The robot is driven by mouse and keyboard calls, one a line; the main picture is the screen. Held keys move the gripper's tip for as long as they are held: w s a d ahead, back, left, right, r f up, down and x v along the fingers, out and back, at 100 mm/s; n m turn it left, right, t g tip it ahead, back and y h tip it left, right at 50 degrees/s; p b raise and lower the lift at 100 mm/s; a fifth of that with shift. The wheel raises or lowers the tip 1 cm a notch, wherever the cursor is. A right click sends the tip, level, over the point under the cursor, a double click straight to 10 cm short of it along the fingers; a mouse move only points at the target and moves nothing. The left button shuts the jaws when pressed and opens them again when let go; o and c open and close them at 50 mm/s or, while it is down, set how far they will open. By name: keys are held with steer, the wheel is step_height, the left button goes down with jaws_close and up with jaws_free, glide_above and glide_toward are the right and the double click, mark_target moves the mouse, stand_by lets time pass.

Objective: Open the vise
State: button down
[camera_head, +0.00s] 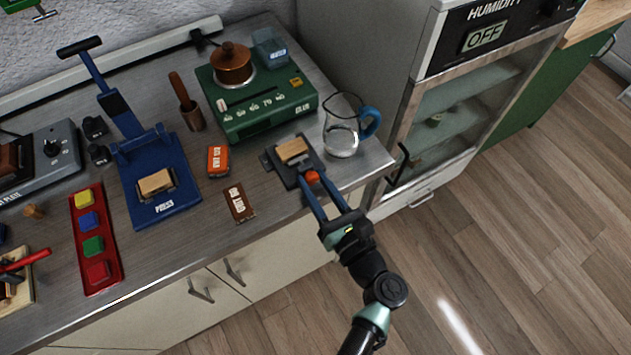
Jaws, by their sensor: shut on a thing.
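The vise (281,173) looks like a small dark grey device near the front right edge of the counter, with a tan wooden block (292,150) in its top. An orange knob (312,177) sits on its front side. My gripper (312,181) reaches up from the lower right, with its two long blue fingers on either side of the orange knob and closed on it. The fingers hide part of the knob and the vise's front. I cannot tell how tightly the jaws hold the block.
A glass jug (342,140) with a blue handle stands close right of the vise. A brown box (240,203) and an orange box (218,161) lie left. A blue press (158,190) stands further left.

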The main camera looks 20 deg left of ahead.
steer(key=shift+n, duration=0.3)
steer(key=n+b, duration=0.2)
steer(key=n, duration=0.2)
steer(key=shift+f, duration=0.15)
steer(key=n+b, duration=0.3)
steer(key=n, duration=0.2)
steer(key=shift+n+b, duration=0.4)
steer(key=n+b, duration=0.4)
steer(key=n, duration=0.1)
steer(key=shift+f, duration=0.1)
steer(key=shift+r+n+b, duration=0.2)
steer(key=shift+n+b, duration=1.55)
steer(key=shift+n, duration=0.45)
steer(key=c, duration=0.5)
jaws_free()
